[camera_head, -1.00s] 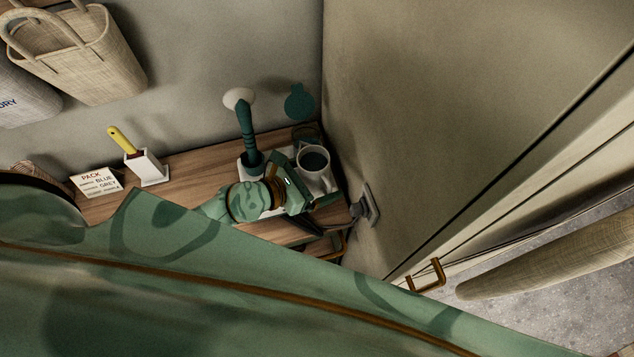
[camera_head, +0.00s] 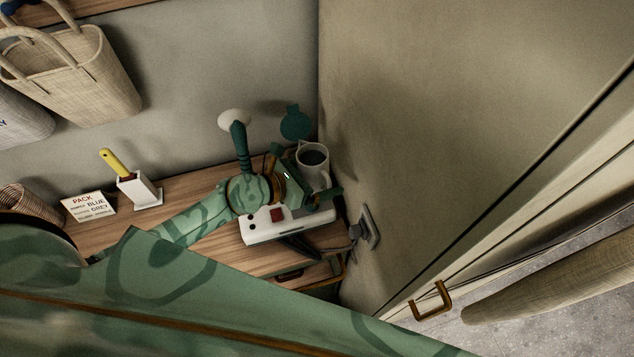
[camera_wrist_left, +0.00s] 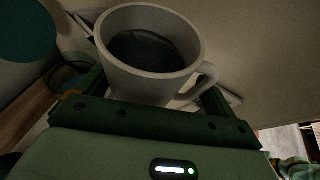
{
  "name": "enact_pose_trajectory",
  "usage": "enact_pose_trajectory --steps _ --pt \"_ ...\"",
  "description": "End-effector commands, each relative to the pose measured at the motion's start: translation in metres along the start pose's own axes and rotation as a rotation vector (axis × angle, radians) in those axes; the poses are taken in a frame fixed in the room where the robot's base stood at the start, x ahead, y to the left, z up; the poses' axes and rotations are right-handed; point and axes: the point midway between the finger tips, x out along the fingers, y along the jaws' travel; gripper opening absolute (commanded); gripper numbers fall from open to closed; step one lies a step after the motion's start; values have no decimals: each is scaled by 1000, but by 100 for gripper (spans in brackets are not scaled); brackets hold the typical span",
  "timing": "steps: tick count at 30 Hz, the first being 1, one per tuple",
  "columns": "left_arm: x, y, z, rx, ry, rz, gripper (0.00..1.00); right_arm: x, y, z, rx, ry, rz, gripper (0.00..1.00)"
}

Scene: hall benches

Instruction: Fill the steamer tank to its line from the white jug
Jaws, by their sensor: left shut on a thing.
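The white jug (camera_head: 316,176) is upright, with dark liquid inside, at the back right of the wooden bench. My left gripper (camera_head: 308,183) is shut on it. In the left wrist view the jug (camera_wrist_left: 150,82) stands between the fingers, its handle to the right. The steamer has a white base (camera_head: 258,232) with a red patch, and a dark green wand (camera_head: 240,145) with a pale head. A round teal piece (camera_head: 296,123) shows behind the jug. The tank and its line are hidden behind the jug and gripper. My right gripper is not in view.
A white holder (camera_head: 142,191) with a yellow-handled tool and a lettered card (camera_head: 88,206) stand to the left on the bench (camera_head: 190,188). A wall socket (camera_head: 369,228) with a plug is at right. Woven bags (camera_head: 85,75) hang at upper left.

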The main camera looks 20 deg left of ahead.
Motion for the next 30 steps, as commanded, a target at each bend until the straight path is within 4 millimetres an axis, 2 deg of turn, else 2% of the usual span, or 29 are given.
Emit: enact_pose_trajectory --steps 26,30 --pt "27 38 20 -59 -2 -23 60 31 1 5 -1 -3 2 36" --pt "24 35 26 -131 -3 -53 60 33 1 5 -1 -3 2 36"
